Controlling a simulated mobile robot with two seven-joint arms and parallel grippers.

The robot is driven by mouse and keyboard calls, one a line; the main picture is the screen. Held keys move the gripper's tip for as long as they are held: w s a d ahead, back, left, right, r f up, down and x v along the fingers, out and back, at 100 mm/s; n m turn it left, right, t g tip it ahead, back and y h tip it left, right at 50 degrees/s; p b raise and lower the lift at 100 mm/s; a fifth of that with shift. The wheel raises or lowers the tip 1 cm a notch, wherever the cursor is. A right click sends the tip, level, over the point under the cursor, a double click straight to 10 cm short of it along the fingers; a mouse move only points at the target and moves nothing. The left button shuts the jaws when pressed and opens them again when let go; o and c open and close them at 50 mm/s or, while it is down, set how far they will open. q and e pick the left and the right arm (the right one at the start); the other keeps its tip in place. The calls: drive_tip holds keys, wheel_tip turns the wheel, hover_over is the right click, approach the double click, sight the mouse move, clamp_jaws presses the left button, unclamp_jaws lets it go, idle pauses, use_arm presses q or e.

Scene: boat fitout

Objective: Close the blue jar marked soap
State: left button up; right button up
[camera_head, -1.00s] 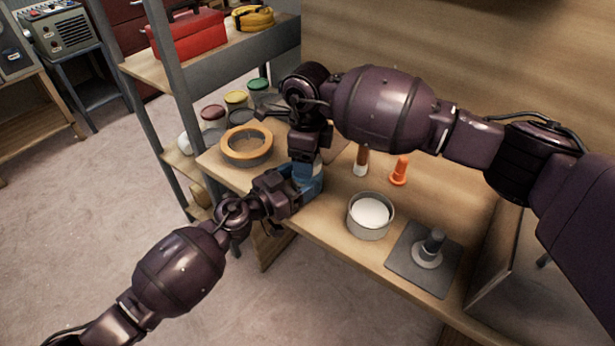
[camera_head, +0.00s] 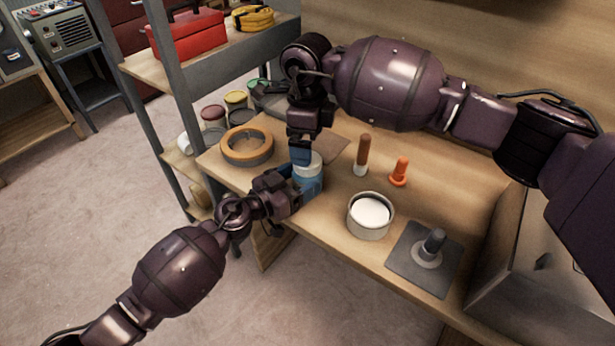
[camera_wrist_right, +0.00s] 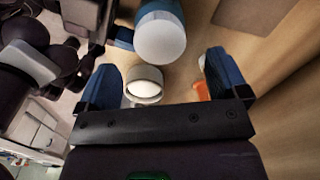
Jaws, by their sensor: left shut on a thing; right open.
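The blue jar (camera_head: 309,186) stands near the front edge of the wooden bench, with a pale round top (camera_head: 311,166). My left gripper (camera_head: 293,188) is shut on its side. My right gripper (camera_head: 300,155) is above and just beside the jar's top, partly overlapping it in the head view. In the right wrist view, the right gripper (camera_wrist_right: 166,72) is open with nothing between its blue fingers, and the jar's pale top (camera_wrist_right: 160,40) is ahead of them. I cannot read a label or tell whether the pale top is a fully seated lid.
A round tin with a white top (camera_head: 370,215) and a grey plate with a post (camera_head: 430,252) stand to the right. A brown handled tool (camera_head: 363,152) and an orange peg (camera_head: 399,171) stand behind. A wooden-rimmed ring (camera_head: 246,147) is left. A grey box (camera_head: 540,265) borders the right.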

wheel_tip(320, 180, up, 7)
idle(0.3)
drive_tip(key=shift+r, duration=0.1)
use_arm(q)
drive_tip(key=o, duration=1.8)
drive_tip(key=p+v, duration=0.2)
drive_tip(key=v, duration=0.9)
use_arm(e)
wheel_tip(320, 180, up, 6)
drive_tip(key=shift+s+t, duration=0.3)
drive_tip(key=shift+t, duration=0.1)
